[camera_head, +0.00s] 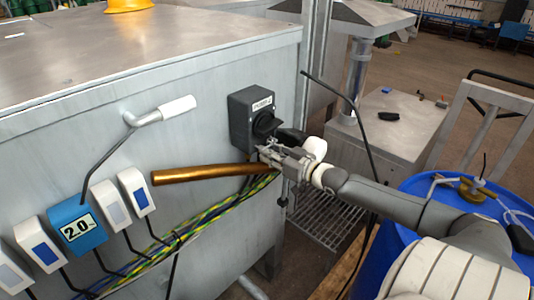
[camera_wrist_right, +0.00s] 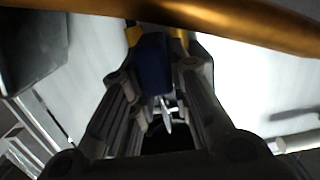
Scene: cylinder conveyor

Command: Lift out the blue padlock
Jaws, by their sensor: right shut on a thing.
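The blue padlock (camera_wrist_right: 153,62) shows in the right wrist view between the fingers of my right gripper (camera_wrist_right: 158,85). A thin silver piece sticks out below its body. My right gripper is shut on the padlock. In the head view my right gripper (camera_head: 268,156) is just below the grey switch box (camera_head: 242,112) with its black rotary knob, on the metal cabinet's side. I cannot make out the padlock there. Whether it is still hooked to the switch cannot be told. My left gripper is not in view.
A copper-coloured pipe (camera_head: 200,174) runs close to my right gripper. Yellow-green cables (camera_head: 205,217) pass below it. A bent lever with a white grip (camera_head: 177,109) and several labelled boxes (camera_head: 78,228) are on the left. A blue drum (camera_head: 405,240) stands at the right.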

